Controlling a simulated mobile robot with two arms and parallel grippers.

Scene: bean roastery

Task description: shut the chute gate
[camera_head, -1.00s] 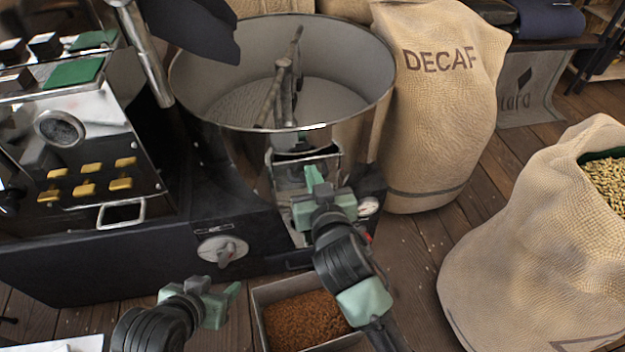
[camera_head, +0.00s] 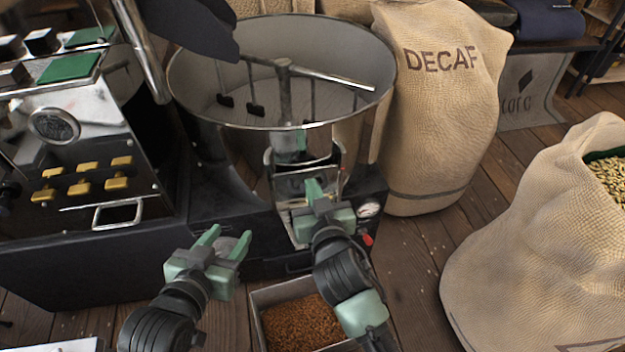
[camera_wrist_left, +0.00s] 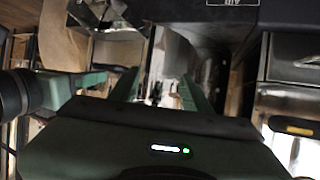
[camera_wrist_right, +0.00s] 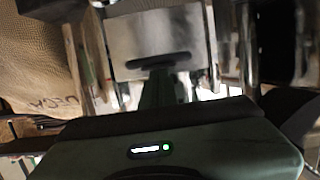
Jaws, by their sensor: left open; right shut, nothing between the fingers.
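The chute gate (camera_head: 291,188) is a shiny metal plate at the front of the round cooling drum (camera_head: 352,141), low on its wall. In the right wrist view the plate (camera_wrist_right: 150,32) has a dark slot, and my right fingers reach up to that slot. My right gripper (camera_head: 313,188) is shut and empty, in front of the gate; I cannot tell if it touches. It hides part of the plate. My left gripper (camera_head: 228,236) is open and empty, left of the gate and in front of the machine's dark base.
A metal bin of brown grounds or beans (camera_head: 298,324) is on the floor below the grippers. The roaster panel with yellow switches (camera_head: 83,186) stands left. The DECAF sack (camera_head: 440,120) and an open bean sack (camera_head: 540,245) stand right. Wooden floor lies between them.

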